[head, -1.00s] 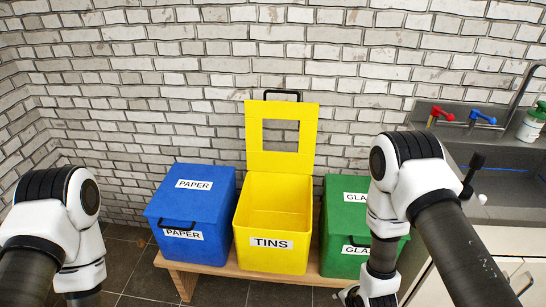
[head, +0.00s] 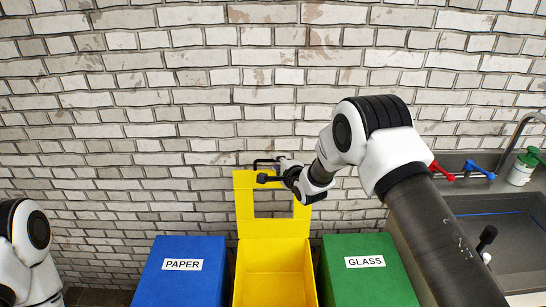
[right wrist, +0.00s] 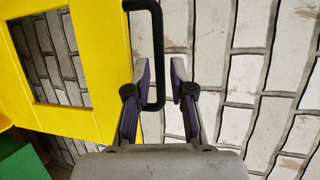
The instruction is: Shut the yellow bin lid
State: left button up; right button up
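The yellow bin (head: 272,275) stands open in the middle, its inside bare. Its yellow lid (head: 245,205) stands upright against the brick wall, with a square opening in it. The lid also shows at the left of the right wrist view (right wrist: 108,70). A black handle (right wrist: 157,50) sticks out from the lid's edge. My right gripper (head: 270,171) is at the top of the raised lid. In the right wrist view its fingers (right wrist: 160,72) are spread, with the handle's bar between them and a gap beside it. My left gripper is out of view.
A blue PAPER bin (head: 185,285) stands left of the yellow bin, and a green GLASS bin (head: 365,285) stands right of it, both with lids shut. A sink (head: 500,225) with taps is at the right. The brick wall is close behind the lid.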

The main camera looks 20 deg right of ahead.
jog(key=x, duration=0.4)
jog(key=shift+s+f, duration=0.1)
jog(key=shift+s, duration=0.2)
jog(key=shift+w, duration=0.15)
grip_shut()
